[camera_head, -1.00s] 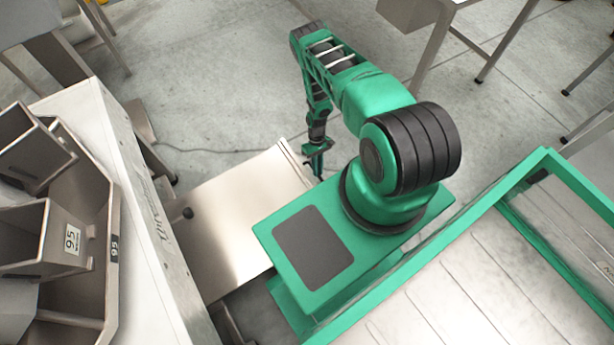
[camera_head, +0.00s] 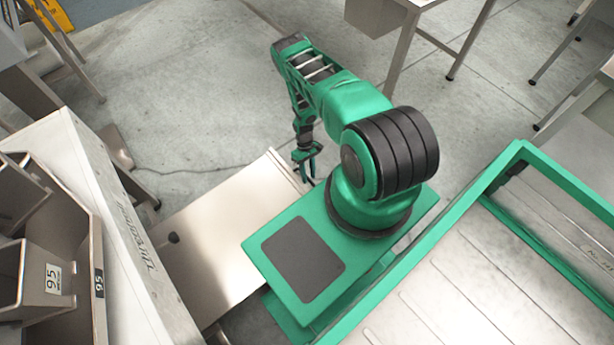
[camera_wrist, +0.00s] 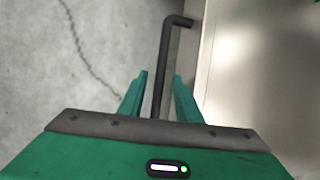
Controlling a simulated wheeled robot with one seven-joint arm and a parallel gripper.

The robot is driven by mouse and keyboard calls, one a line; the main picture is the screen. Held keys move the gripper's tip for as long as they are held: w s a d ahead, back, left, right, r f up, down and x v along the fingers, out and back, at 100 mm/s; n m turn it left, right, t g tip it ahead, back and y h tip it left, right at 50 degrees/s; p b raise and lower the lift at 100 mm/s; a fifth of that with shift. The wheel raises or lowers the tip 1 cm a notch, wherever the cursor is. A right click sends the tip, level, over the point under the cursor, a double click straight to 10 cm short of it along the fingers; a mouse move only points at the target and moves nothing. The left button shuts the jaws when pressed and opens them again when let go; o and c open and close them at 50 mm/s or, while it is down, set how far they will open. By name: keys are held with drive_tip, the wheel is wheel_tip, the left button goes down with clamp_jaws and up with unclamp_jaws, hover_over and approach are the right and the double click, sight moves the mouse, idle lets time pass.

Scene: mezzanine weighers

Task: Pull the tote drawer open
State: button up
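In the wrist view a black bar handle (camera_wrist: 167,60) runs between my gripper's two green fingers (camera_wrist: 160,88). My gripper is open, with a gap visible on each side of the bar. The handle bends at its far end toward a pale metal face (camera_wrist: 250,70) on the right, which seems to be the tote drawer's front or housing. In the head view my gripper (camera_head: 308,165) hangs beside the far right edge of a low beige metal unit (camera_head: 225,235). The handle cannot be made out there, and I cannot tell whether a drawer is out.
A weigher with steel hoppers (camera_head: 45,265) stands at the left, with a white panel (camera_head: 120,220) beside it. Steel tables (camera_head: 425,45) stand at the back right.

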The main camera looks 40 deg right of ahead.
drive_tip(key=shift+r, duration=0.1)
drive_tip(key=v, duration=1)
drive_tip(key=shift+w+r, duration=0.2)
drive_tip(key=shift+r, duration=0.05)
drive_tip(key=shift+d, duration=0.1)
